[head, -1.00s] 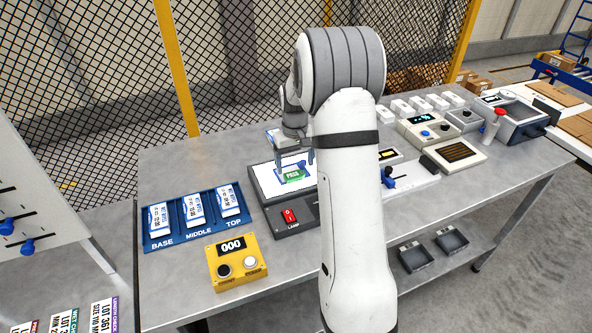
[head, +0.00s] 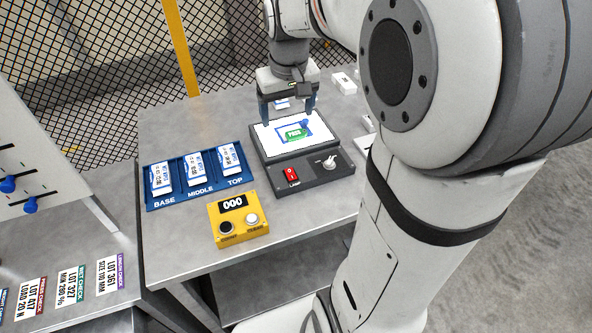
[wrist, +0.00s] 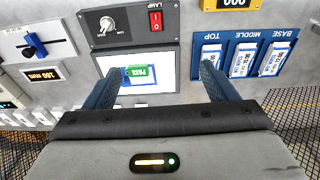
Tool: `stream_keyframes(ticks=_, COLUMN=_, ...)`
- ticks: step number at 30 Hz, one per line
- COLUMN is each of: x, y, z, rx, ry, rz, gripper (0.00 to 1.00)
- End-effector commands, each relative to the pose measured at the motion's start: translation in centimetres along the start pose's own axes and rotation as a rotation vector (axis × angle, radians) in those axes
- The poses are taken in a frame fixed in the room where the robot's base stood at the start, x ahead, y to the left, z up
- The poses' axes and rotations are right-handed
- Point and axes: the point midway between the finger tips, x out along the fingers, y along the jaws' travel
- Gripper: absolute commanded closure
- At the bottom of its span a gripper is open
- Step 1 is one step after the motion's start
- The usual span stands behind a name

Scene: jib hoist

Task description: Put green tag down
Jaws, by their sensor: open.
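The green tag (head: 297,134), marked PASS, lies flat on the lit white panel (head: 270,138) of the lamp box, inside a blue printed outline. In the wrist view the green tag (wrist: 141,71) shows between my fingertips, nearer the left one. My gripper (head: 289,116) is open and empty, pointing down above the panel, apart from the tag. My gripper's two blue fingers (wrist: 160,68) also show spread in the wrist view.
The lamp box carries a red switch (head: 291,175) and a knob (head: 330,162). A blue tray (head: 178,203) with BASE, MIDDLE and TOP slots holds white labelled pieces. A yellow counter box (head: 238,219) reads 000. A mesh fence (head: 110,60) stands behind the bench.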

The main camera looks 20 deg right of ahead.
Motion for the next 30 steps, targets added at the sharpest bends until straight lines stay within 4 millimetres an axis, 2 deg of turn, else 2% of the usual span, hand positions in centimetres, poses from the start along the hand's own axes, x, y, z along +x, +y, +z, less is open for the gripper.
stream_keyframes(ticks=1, x=-0.7, y=-0.9, z=2.2, rx=-0.005, ry=0.022, rz=0.000, gripper=0.21)
stream_keyframes(ticks=6, x=-1.3, y=-3.1, z=8.8, rx=-0.004, ry=0.087, rz=-0.004, gripper=0.21)
stream_keyframes(ticks=9, x=-1.0, y=-3.9, z=12.1, rx=-0.004, ry=0.117, rz=-0.008, gripper=0.21)
stream_keyframes(ticks=12, x=-0.6, y=-4.4, z=14.4, rx=-0.003, ry=0.138, rz=-0.012, gripper=0.21)
stream_keyframes(ticks=18, x=0.0, y=-4.5, z=16.1, rx=-0.001, ry=0.154, rz=-0.015, gripper=0.21)
stream_keyframes(ticks=30, x=0.0, y=-4.5, z=16.1, rx=-0.001, ry=0.154, rz=-0.015, gripper=0.21)
